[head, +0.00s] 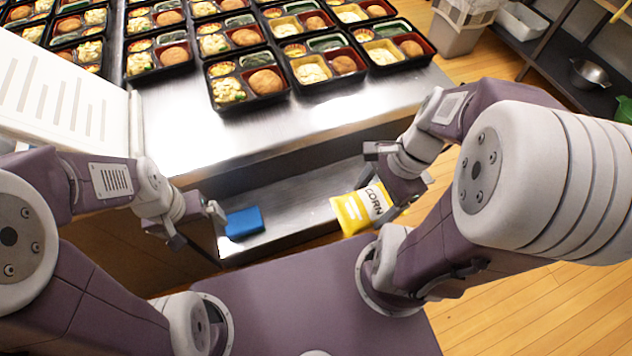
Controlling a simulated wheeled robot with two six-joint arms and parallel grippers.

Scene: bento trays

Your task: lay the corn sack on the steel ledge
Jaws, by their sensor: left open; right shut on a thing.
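The corn sack (357,212) is a yellow and white bag printed "CORN". My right gripper (384,203) is shut on it at its right side and holds it at the right end of the steel ledge. The steel ledge (290,205) is the lower metal shelf below the counter's front edge. I cannot tell whether the sack touches the ledge. My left gripper (196,228) is open and empty near the ledge's left end, beside a blue block.
The blue block (244,223) lies on the left part of the ledge. Several bento trays (248,82) fill the back of the steel counter (210,135), whose front strip is clear. A white slotted panel (65,95) stands at left. A bin (460,28) and a bowl (590,73) are at back right.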

